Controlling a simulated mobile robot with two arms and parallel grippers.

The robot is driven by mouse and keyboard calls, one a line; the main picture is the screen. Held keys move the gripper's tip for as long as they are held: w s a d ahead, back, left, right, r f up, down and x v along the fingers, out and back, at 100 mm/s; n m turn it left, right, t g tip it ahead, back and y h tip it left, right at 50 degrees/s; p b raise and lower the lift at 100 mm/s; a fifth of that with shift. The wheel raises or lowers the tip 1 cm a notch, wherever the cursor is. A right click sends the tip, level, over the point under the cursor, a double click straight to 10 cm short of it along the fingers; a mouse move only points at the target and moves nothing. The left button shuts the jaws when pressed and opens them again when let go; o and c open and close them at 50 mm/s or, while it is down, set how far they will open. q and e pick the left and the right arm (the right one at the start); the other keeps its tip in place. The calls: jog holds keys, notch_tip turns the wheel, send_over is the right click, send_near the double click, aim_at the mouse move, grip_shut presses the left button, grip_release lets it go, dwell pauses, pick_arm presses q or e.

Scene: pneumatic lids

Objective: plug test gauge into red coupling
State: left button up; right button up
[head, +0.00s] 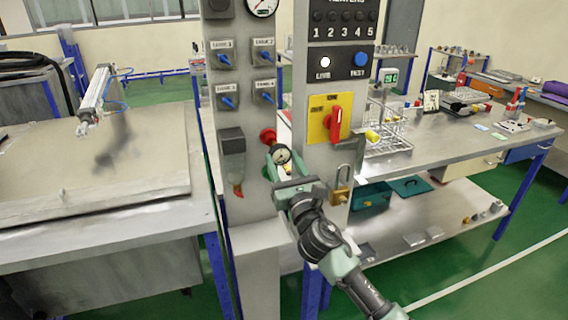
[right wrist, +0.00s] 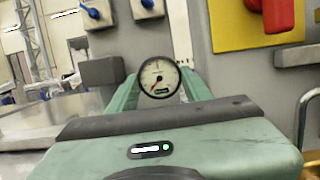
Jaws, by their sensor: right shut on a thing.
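The test gauge (head: 281,154) is a small round dial with a white face and dark rim. My right gripper (head: 282,167) is shut on it, in front of the grey panel post. The gauge also shows in the right wrist view (right wrist: 159,77), upright between the green fingers, dial towards the camera. The red coupling (head: 267,135) is on the panel, just above and left of the gauge in the head view. I cannot tell whether gauge and coupling touch. The coupling is not visible in the right wrist view. My left gripper is not in view.
A red rotary switch on a yellow plate (head: 316,133) and a brass padlock (head: 341,195) are close right of my gripper. Blue-handled valves (head: 227,102) are above it. A grey box (head: 232,141) is to the left. A wire rack (head: 386,143) stands on the right bench.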

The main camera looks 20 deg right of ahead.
jog(key=shift+w, duration=1.05)
jog(key=o, duration=1.5)
jog(key=shift+s, duration=0.15)
jog(key=shift+v, duration=1)
jog(key=v, duration=0.4)
jog(key=shift+s+f, duration=0.1)
jog(key=shift+s, duration=0.3)
jog(key=b+v, duration=0.1)
jog(key=v, duration=0.6)
jog(key=shift+s+f, duration=0.1)
jog(key=shift+s, duration=0.25)
